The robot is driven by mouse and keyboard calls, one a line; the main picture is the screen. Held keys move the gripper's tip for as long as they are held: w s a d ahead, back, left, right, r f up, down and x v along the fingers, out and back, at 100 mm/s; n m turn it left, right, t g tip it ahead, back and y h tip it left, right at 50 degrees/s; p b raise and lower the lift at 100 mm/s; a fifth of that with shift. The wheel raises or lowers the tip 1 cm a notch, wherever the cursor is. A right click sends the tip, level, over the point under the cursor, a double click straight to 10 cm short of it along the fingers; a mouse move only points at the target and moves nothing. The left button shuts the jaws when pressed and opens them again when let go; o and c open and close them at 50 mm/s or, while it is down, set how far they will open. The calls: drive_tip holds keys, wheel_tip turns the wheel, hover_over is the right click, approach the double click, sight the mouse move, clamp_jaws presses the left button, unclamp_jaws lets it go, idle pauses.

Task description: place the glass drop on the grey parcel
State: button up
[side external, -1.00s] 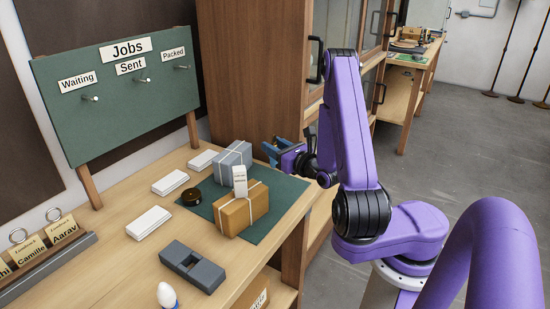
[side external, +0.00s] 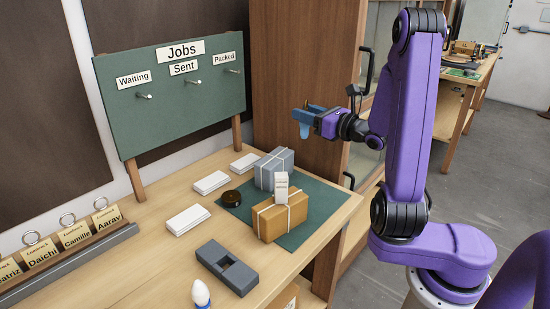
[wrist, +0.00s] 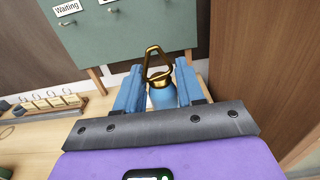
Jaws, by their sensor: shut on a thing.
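The grey parcel (side external: 268,178), tied with pale string, sits on the green mat behind a brown parcel. My gripper (side external: 304,116) is raised above and to the right of the grey parcel, clear of it. Its blue fingers are shut on the glass drop, whose blue body hangs below them (side external: 304,132). In the wrist view the drop (wrist: 163,98) is between the fingers (wrist: 158,90), with a brass cap and brass loop upward. Its lower end is hidden there.
The brown parcel (side external: 280,222) with a white tag stands in front of the grey one. A dark round tin (side external: 231,198) is at left on the green mat (side external: 322,204). A jobs board (side external: 170,115) stands behind, and a tall wooden cabinet (side external: 290,75) rises behind the gripper.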

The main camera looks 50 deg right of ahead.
drive_tip(key=shift+a+r, duration=0.1)
drive_tip(key=shift+r, duration=0.15)
drive_tip(key=shift+w+d+f, duration=0.5)
drive_tip(key=shift+w+f, duration=0.45)
drive_tip(key=shift+w, duration=1.15)
hover_over(276, 158)
wheel_tip(276, 158, down, 8)
drive_tip(key=shift+w+d+f, duration=0.1)
drive_tip(key=shift+f, duration=1.45)
drive_tip(key=shift+f, duration=0.15)
drive_tip(key=o, duration=1)
drive_tip(key=shift+o, duration=0.2)
